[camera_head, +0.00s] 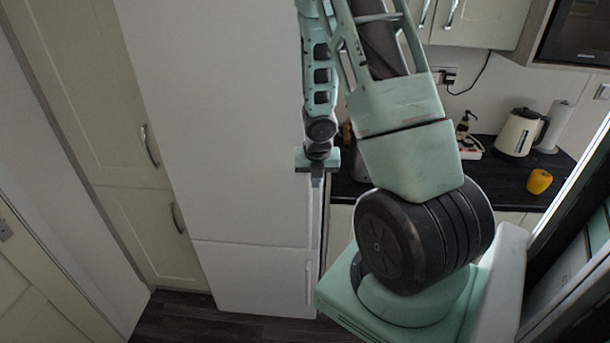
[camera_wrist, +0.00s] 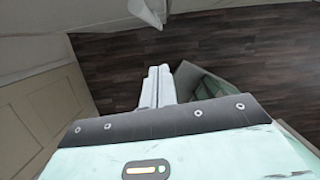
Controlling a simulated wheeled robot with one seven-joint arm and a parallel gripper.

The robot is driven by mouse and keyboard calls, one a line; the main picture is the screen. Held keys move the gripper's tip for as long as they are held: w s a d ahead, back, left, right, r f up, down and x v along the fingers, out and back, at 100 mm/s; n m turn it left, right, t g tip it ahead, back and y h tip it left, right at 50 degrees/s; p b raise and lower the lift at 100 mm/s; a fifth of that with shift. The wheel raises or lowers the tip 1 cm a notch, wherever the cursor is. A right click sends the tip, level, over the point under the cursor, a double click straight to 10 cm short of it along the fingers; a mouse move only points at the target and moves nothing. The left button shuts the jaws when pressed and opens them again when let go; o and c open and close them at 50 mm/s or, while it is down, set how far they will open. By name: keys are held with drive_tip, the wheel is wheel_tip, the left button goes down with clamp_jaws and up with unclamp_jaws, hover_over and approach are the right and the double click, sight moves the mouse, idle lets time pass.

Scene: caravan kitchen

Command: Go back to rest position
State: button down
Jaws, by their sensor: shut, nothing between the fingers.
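My gripper (camera_head: 317,178) hangs pointing down in front of the white fridge-like cabinet (camera_head: 225,120) in the head view. In the wrist view my gripper's fingers (camera_wrist: 158,84) lie side by side, shut, with nothing held between them. Dark floor shows beyond them. My arm is raised and folded, and its large links cover part of the counter behind.
A dark counter (camera_head: 505,182) at the right bears a cream kettle (camera_head: 518,132), a paper towel roll (camera_head: 553,127), a yellow object (camera_head: 539,181) and a soap bottle (camera_head: 463,124). Cream cupboards (camera_head: 145,235) stand at the left. The wood floor (camera_head: 180,318) in front is clear.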

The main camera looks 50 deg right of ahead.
drive_tip(key=w+a+r+m+b, duration=0.15)
drive_tip(key=a+m+b, duration=0.35)
drive_tip(key=a, duration=0.7)
drive_tip(key=w+a+m+b, duration=0.2)
drive_tip(key=a+m+b, duration=0.2)
drive_tip(key=a, duration=0.8)
drive_tip(key=s+a+m+g+y+b, duration=0.1)
drive_tip(key=s+a+m+b, duration=0.6)
drive_tip(key=s+a, duration=1.1)
drive_tip(key=shift+a+f+m+g+y, duration=0.35)
drive_tip(key=shift+a+m+y, duration=0.2)
drive_tip(key=shift+m+y, duration=0.3)
